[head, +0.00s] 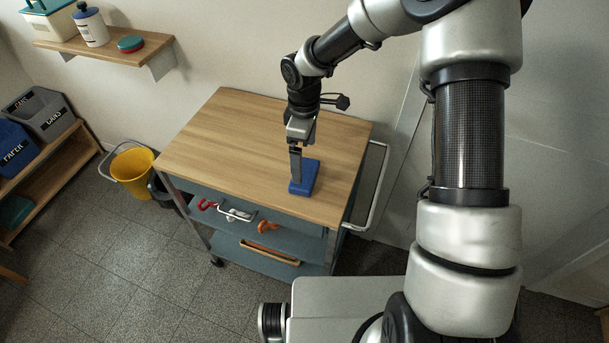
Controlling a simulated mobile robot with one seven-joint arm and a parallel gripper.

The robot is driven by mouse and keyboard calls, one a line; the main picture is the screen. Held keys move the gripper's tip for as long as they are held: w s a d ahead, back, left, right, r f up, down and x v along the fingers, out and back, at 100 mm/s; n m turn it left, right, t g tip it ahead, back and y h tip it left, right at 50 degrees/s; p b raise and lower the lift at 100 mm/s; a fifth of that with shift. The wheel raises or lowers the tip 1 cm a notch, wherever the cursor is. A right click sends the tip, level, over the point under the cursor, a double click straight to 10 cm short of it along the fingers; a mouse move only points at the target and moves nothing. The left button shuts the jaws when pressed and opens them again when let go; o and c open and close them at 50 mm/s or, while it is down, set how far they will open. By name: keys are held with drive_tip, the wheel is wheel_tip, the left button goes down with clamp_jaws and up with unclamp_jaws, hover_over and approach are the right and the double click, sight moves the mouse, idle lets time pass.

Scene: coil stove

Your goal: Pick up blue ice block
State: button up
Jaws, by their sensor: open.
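The blue ice block (309,177) lies flat on the wooden top of a wheeled cart (225,140), near its front right edge. My gripper (296,180) points down at the block from above. Its fingers reach the left end of the block in the picture and overlap it. The gripper is open. I cannot tell whether a finger touches the block or whether the block lies between the fingers, as the near finger hides part of it.
The rest of the cart top is bare. A metal handle (374,190) juts from its right side. Lower shelves hold red and orange items. A yellow bucket (133,172) stands on the floor at left. A wall shelf (105,42) holds a jar and box.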

sight(304, 172)
drive_tip(key=shift+f, duration=3.55)
drive_tip(key=c, duration=0.9)
